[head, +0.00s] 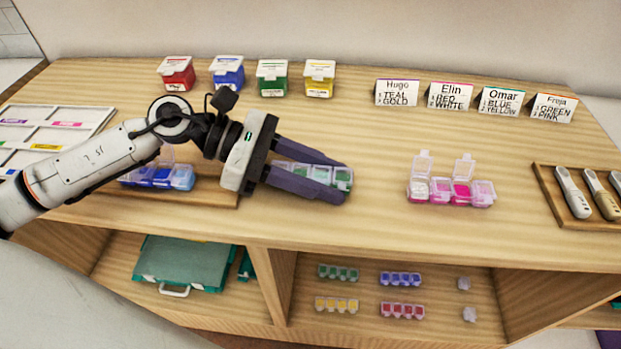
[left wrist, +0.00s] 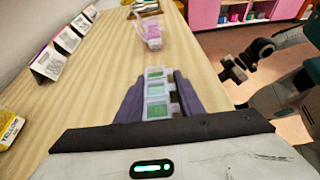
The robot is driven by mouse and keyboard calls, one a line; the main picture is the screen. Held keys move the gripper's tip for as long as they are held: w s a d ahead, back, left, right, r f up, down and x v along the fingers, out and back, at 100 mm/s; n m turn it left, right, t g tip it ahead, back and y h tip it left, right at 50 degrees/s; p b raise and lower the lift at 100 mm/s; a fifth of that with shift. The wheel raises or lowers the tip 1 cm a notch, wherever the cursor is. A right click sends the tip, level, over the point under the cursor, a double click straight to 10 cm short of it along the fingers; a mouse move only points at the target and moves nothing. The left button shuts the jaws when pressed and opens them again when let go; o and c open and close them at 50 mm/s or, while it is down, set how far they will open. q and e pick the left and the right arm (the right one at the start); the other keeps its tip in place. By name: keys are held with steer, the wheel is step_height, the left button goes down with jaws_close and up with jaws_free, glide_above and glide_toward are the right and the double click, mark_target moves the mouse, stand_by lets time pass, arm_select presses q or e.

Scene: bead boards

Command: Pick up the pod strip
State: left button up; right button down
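A clear pod strip with green compartments (head: 342,178) lies lengthwise between the two dark fingers of my left gripper (head: 318,181). In the left wrist view the green strip (left wrist: 156,92) sits between the fingers, which are close against both its sides. My left gripper appears shut on it, over the table left of the pink strip. The fingers hide part of the strip, and I cannot tell whether it clears the tabletop. My right gripper (left wrist: 236,70) shows small and dark in the left wrist view, off the table's edge; its opening is unclear.
A pink strip (head: 451,190) with some lids up stands to the right. A blue strip (head: 158,178) sits on a wooden tray behind my left arm. Several coloured boxes (head: 272,78) and name cards (head: 450,96) line the back. A spoon tray (head: 548,184) is far right.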

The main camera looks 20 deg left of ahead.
arm_select(q)
steer(key=shift+c, duration=0.6)
step_height(320, 180, up, 10)
steer(key=shift+r, duration=0.1)
step_height(320, 180, up, 8)
steer(key=p, duration=0.5)
glide_above(325, 176)
